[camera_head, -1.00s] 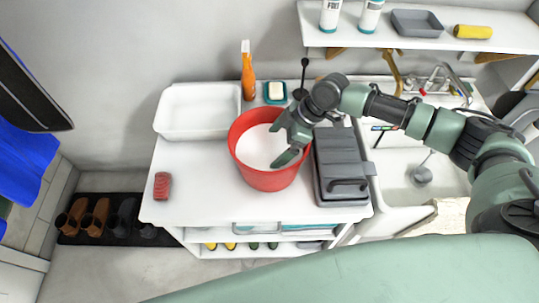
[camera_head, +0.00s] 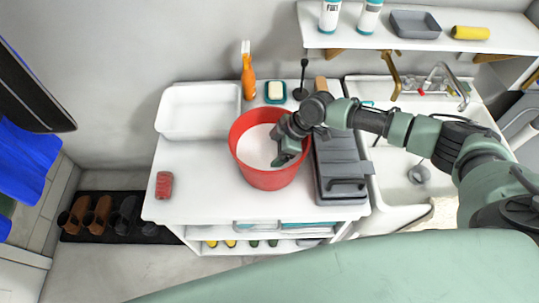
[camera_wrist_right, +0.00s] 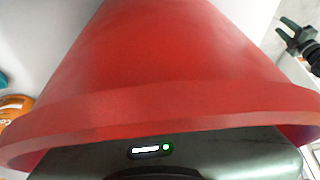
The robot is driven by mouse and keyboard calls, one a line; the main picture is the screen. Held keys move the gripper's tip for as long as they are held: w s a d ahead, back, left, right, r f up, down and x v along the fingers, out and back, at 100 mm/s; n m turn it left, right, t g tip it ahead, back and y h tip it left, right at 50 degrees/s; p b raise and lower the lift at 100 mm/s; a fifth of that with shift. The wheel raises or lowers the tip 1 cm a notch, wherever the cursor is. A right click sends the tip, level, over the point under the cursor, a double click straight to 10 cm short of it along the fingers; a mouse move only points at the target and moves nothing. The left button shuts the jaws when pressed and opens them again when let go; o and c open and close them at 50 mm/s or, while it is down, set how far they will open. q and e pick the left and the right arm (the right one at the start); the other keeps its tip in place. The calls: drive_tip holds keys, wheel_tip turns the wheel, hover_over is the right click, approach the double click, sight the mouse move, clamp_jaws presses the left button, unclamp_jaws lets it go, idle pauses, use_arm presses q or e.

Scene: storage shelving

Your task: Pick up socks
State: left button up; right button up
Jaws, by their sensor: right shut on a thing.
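The red bucket (camera_head: 266,178) stands on the white table. My right gripper (camera_head: 283,160) reaches in over its right rim, fingers down inside and close together. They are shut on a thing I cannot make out. In the right wrist view the bucket's red wall (camera_wrist_right: 185,60) fills most of the picture and hides the fingers. I see no clear pair of socks; what lies inside the bucket beneath the gripper is hidden. A small red item (camera_head: 164,185), not clearly identifiable, lies at the table's left edge.
A white tray (camera_head: 170,128) is behind left of the bucket. A grey case (camera_head: 342,165) stands close on its right. An orange spray bottle (camera_head: 248,80) and a soap dish (camera_head: 275,98) are behind. The sink (camera_head: 400,175) is at right.

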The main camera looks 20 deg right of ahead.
sight(271, 155)
drive_tip(key=shift+r, duration=0.15)
wheel_tip(271, 155, up, 20)
drive_tip(key=b, duration=0.2)
drive_tip(key=shift+f, duration=0.2)
idle(0.8)
drive_tip(key=s+d+r+m+t+h, duration=0.2)
drive_tip(key=s+d+m+t+h, duration=0.2)
drive_tip(key=m, duration=1)
drive_tip(key=shift+s+r+m+h, duration=0.15)
drive_tip(key=shift+s+m+h, duration=0.25)
drive_tip(key=shift+s+h, duration=0.55)
drive_tip(key=shift+d, duration=0.15)
